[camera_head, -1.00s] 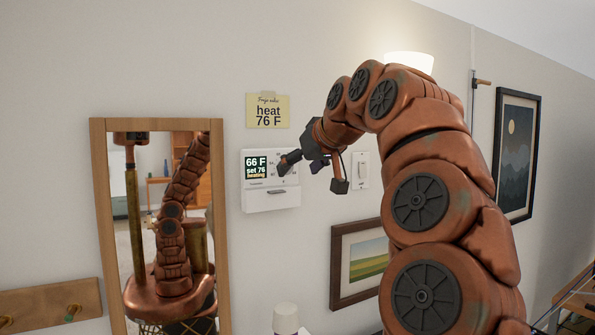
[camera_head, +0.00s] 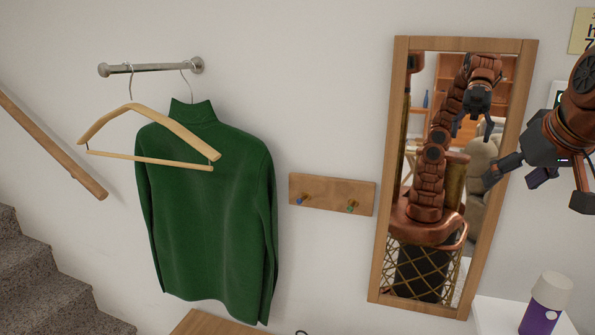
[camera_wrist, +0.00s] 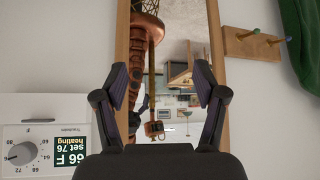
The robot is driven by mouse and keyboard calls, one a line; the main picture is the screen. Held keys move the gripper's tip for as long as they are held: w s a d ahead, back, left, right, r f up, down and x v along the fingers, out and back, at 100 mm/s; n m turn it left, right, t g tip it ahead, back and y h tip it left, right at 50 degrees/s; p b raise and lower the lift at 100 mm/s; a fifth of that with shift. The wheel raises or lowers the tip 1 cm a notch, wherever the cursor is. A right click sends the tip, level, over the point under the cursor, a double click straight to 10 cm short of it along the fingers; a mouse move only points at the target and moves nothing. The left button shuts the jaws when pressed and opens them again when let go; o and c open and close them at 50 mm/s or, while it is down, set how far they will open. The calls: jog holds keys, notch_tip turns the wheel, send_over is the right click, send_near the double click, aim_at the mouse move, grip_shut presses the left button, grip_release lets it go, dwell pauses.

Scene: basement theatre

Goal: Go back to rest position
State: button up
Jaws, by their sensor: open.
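My gripper (camera_head: 537,187) is at the right of the head view, in front of the wall by the mirror's right edge. Its fingers are spread and empty; both also show in the wrist view (camera_wrist: 160,88), with the mirror behind them. The white thermostat (camera_wrist: 25,132) is at the lower left of the wrist view, apart from the fingers. Its screen reads 66 F, set 76, heating. In the head view my arm hides most of it.
The wood-framed mirror (camera_head: 388,180) reflects my body. To its left are a peg board (camera_head: 330,192), a green sweater (camera_head: 210,210), a wooden hanger (camera_head: 150,160) and a stair handrail (camera_head: 55,145). A purple bottle (camera_head: 540,318) stands on a white surface at lower right.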

jog(key=s+a+f+n+g+y, duration=0.15)
jog(key=s+a+f, duration=0.25)
jog(key=a+f, duration=0.4)
jog(key=s+a+f+g+h, duration=0.1)
jog(key=s+a+f+g, duration=0.2)
jog(key=s+a+f, duration=0.5)
jog(key=s+a+f+g, duration=0.1)
jog(key=s+f+g, duration=0.4)
jog(key=s+f, duration=0.9)
notch_tip(320, 180, down, 3)
jog(key=shift+s+a+f+m, duration=0.1)
jog(key=shift+s+a+m, duration=0.1)
jog(key=shift+m, duration=0.25)
